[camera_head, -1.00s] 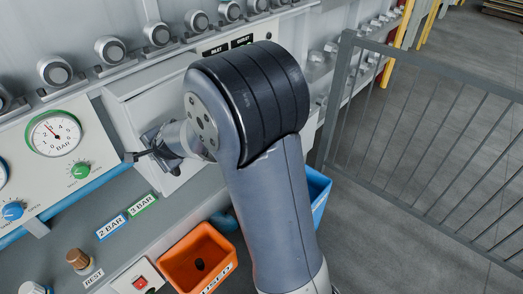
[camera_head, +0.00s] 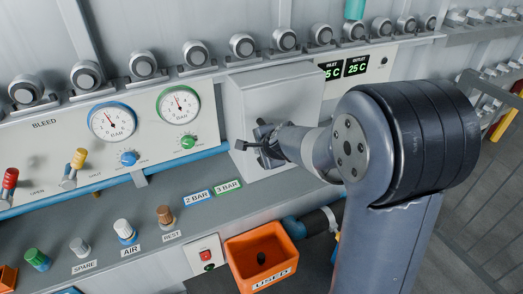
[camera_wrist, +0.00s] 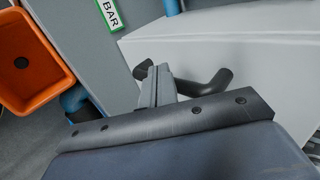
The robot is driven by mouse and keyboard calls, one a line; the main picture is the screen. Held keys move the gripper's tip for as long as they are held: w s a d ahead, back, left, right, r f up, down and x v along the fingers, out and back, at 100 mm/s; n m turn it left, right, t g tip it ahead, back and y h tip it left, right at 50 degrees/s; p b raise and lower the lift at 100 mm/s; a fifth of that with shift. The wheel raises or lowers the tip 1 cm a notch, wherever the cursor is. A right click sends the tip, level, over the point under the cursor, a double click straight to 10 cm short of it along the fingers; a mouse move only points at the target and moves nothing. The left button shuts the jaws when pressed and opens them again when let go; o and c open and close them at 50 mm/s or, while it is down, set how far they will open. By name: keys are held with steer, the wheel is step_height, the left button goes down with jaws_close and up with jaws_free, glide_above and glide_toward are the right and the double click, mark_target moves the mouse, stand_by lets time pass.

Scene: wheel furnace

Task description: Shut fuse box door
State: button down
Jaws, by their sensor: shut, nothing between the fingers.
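The fuse box (camera_head: 275,98) is a pale grey-white box on the wall panel, right of the gauges. Its front door face (camera_head: 308,112) looks shut or nearly shut; I cannot tell whether it is flush. My gripper (camera_head: 262,146) is at the left part of this face, and my arm hides part of it. In the wrist view the gripper's fingers (camera_wrist: 154,84) are together and empty, pointing toward the lower edge of the pale box (camera_wrist: 235,50). A dark bent handle (camera_wrist: 214,84) lies just beside the fingers; whether they touch is unclear.
Below the box is an orange bin (camera_head: 262,256) labelled USED, with a red-button switch box (camera_head: 206,253) beside it. Gauges (camera_head: 180,104) and knobs line the panel to the left. A temperature display (camera_head: 356,66) is to the right. Railings stand at far right.

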steer(key=v, duration=0.7)
steer(key=shift+s+r+p, duration=0.15)
steer(key=shift+s+p, duration=0.05)
steer(key=shift+p, duration=0.25)
